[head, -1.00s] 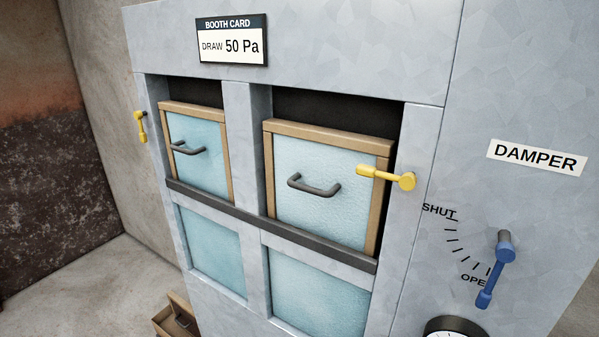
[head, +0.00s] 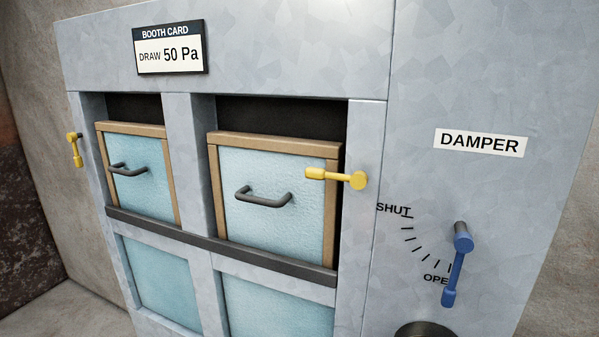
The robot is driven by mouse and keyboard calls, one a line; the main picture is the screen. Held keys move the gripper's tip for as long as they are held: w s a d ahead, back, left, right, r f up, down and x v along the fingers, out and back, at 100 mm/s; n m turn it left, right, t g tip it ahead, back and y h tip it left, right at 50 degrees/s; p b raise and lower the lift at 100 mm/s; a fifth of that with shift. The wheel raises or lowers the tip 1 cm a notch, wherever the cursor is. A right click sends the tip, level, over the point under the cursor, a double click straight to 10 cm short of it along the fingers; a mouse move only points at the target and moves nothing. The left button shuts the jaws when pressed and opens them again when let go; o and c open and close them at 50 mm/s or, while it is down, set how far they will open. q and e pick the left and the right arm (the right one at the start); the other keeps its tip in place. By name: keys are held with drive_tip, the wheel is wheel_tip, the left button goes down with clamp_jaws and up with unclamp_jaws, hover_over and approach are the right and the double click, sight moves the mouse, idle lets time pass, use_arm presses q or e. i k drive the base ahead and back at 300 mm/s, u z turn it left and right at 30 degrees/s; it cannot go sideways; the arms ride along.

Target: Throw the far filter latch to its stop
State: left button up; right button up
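Two yellow filter latches show in the head view. The far latch (head: 75,150) is at the left edge of the cabinet and hangs downward, clear of the filter beside it. The near latch (head: 338,178) lies roughly level, its arm reaching left over the edge of the right filter (head: 262,205). The left filter (head: 137,178) has a wooden frame, a pale blue face and a dark handle. Neither of my grippers is in view.
A blue damper lever (head: 456,266) points down near OPEN on the right panel. A dark rail (head: 222,246) runs below the filters. A booth card (head: 169,47) reads DRAW 50 Pa. A dark round fitting (head: 426,330) is cut off at the bottom.

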sight(72, 137)
drive_tip(key=u, duration=0.3)
drive_tip(key=k, duration=0.45)
drive_tip(key=u, duration=1.3)
drive_tip(key=i, duration=0.85)
drive_tip(key=z, duration=0.4)
